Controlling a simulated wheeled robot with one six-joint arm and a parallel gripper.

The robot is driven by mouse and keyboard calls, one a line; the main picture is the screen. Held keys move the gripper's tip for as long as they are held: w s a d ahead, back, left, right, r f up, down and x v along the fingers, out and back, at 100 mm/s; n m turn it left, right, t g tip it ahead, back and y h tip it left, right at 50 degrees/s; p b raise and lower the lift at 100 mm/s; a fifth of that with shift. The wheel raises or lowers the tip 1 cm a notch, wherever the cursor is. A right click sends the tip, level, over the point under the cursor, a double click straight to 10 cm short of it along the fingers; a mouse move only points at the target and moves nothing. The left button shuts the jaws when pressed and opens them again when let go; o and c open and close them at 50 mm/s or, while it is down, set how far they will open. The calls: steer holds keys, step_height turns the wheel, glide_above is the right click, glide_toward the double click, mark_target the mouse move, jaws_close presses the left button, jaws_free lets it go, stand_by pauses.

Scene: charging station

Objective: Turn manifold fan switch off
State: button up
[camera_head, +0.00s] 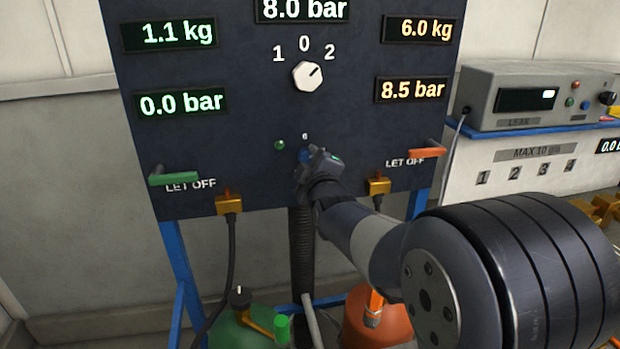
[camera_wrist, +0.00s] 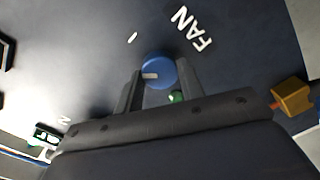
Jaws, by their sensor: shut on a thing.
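The fan switch is a round blue knob with a white mark (camera_wrist: 158,72), beside the word FAN in the wrist view. In the head view only a bit of the blue knob (camera_head: 304,156) shows behind my gripper, below a small white mark. My gripper (camera_head: 306,166) is at the lower middle of the dark manifold panel (camera_head: 230,75). In the wrist view its two fingers (camera_wrist: 158,84) stand on either side of the knob and are shut on it. A green indicator (camera_head: 279,145) sits left of the knob.
A white selector knob (camera_head: 308,76) sits above, pointing toward 2. A green lever (camera_head: 174,178) is at left and an orange lever (camera_head: 427,153) at right, both marked LET OFF. Yellow fittings with hoses are below them. Green (camera_head: 245,330) and orange cylinders (camera_head: 362,318) stand underneath.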

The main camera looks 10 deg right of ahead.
steer(key=n+b, duration=0.4)
steer(key=shift+f+n, duration=0.15)
steer(key=shift+n, duration=0.15)
steer(key=n+b, duration=0.3)
steer(key=n, duration=0.1)
stand_by(0.3)
steer(key=o, duration=1)
steer(key=s+b, duration=0.1)
steer(key=s, duration=0.9)
steer(key=shift+s, duration=0.4)
steer(key=shift+w, duration=0.1)
steer(key=shift+w+p, duration=0.45)
steer(key=shift+w, duration=4.9)
